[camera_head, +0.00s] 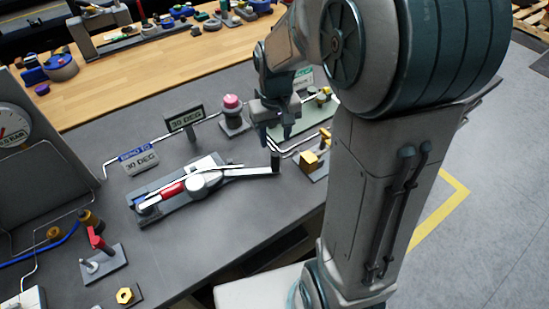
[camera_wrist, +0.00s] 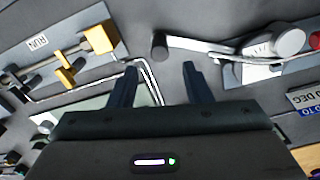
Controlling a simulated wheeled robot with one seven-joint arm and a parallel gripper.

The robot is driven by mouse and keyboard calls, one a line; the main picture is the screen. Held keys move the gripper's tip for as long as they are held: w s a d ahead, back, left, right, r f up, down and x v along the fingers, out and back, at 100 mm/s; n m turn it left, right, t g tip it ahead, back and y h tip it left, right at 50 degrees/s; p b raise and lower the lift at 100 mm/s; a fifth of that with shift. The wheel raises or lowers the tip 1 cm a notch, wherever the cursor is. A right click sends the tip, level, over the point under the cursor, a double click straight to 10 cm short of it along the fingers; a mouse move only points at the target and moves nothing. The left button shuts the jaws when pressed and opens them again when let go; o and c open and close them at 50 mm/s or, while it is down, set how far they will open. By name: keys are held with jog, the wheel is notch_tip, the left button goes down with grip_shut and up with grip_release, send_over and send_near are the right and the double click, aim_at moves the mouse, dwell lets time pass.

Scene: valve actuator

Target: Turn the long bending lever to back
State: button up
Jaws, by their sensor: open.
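The long bending lever (camera_head: 245,171) is a pale bar reaching right from a round grey hub on a grey base plate (camera_head: 165,212). A dark upright cylindrical handle (camera_head: 276,162) stands at its right end. In the wrist view the lever (camera_wrist: 205,46) runs right from the handle (camera_wrist: 160,46) to the hub (camera_wrist: 288,41). My gripper (camera_head: 278,133) is above the table, close to the handle and behind it in the head view. In the wrist view my gripper (camera_wrist: 159,67) is open and empty, with the handle just beyond the gap between its fingertips.
A yellow-block fixture (camera_head: 310,159) stands right of the handle. A 30 DEG sign (camera_head: 185,118), a blue-and-white sign (camera_head: 138,159) and a pink-topped knob (camera_head: 232,102) stand behind the lever. A red-lever fixture (camera_head: 98,240) is front left. The front grey tabletop (camera_head: 220,250) is clear.

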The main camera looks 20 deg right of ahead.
aim_at(275, 161)
notch_tip(275, 161, down, 11)
jog(key=shift+r+p, duration=0.15)
jog(key=shift+p, duration=0.15)
grip_shut()
jog(key=shift+w, duration=0.1)
